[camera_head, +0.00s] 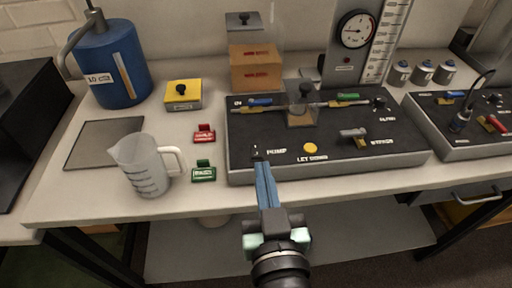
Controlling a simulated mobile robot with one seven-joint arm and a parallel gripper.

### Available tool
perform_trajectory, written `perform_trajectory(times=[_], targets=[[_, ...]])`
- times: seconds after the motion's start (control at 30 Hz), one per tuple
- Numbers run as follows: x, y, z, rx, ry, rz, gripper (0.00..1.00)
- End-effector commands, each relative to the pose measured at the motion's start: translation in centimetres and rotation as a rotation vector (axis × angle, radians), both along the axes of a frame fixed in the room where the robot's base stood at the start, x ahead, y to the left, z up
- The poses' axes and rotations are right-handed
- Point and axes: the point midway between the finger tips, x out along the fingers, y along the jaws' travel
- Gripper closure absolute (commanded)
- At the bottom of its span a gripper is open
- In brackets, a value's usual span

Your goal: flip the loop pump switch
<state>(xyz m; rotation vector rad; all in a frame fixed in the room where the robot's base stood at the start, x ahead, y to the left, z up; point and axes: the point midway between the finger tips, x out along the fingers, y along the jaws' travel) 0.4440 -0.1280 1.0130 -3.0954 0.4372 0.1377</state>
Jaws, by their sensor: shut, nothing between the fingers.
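The loop pump switch (256,152) is a small dark switch at the front left of the black-topped control panel (240,135), beside the label that reads PUMP. My gripper (262,164) is shut and empty, its blue fingers pointing away from me. Its tips are at the panel's front edge, just below the switch in the picture. I cannot tell whether they touch the switch. Which way the switch is set is too small to tell.
A clear measuring jug (148,168) and red (204,134) and green (203,172) tags stand left of the panel. A yellow button (310,147) and a grey lever (352,133) are to the right. A blue cylinder (110,65) stands at the back left.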

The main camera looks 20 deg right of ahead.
Motion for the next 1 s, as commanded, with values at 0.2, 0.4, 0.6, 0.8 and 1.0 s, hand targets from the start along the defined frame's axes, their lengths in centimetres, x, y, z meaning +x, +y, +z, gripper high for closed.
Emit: perform_trajectory(times=[0.2,0.4,0.6,0.8,1.0], targets=[[1.7,-0.5,0.0,-0.001,-0.002,0.000,1.00],[4.9,-1.4,-0.3,-0.001,-0.002,0.000,1.00],[8.4,-2.4,-0.6,-0.001,-0.002,0.000,1.00],[9.9,-2.8,-3.1,0.001,0.005,0.001,1.00],[10.1,-2.9,-4.6,0.000,0.001,0.000,1.00]])
